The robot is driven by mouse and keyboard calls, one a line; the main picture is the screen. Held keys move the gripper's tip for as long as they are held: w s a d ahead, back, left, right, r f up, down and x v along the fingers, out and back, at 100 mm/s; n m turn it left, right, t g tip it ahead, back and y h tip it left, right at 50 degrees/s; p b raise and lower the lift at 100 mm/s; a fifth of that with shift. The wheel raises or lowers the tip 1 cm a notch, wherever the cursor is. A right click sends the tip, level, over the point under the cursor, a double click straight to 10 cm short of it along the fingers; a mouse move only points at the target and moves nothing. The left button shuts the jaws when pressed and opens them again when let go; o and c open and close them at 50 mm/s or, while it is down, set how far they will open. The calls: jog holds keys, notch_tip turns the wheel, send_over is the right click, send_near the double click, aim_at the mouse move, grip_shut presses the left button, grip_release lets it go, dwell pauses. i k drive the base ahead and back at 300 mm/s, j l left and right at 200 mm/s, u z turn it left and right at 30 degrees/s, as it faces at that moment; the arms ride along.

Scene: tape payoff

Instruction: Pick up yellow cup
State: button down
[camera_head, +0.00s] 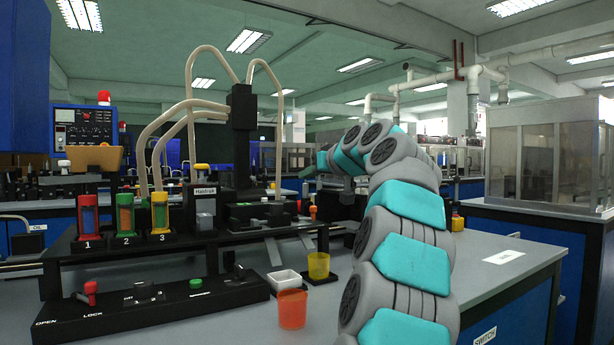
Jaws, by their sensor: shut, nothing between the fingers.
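The yellow cup (318,265) is small and translucent. It stands upright on a small black stand (326,280) on the grey bench, right of the middle. My arm rises from the lower right and bends over to the left behind the cup. My gripper (309,172) is at its far end, dark and small, pointing left, well above and beyond the cup. It is shut, holds nothing and is apart from the cup. Part of it is hidden by my own arm.
A translucent orange-red cup (292,310) stands in front of the yellow cup. A white dish (285,281) is to its left. The black machine (150,258), with three numbered coloured containers and bent tubes, fills the left.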

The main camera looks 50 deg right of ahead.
aim_at(319, 264)
jog(key=k+j, duration=0.2)
jog(key=k, duration=0.3)
jog(key=k+j, duration=0.2)
jog(key=k, duration=0.25)
jog(key=k+j, duration=0.2)
jog(key=k, duration=0.3)
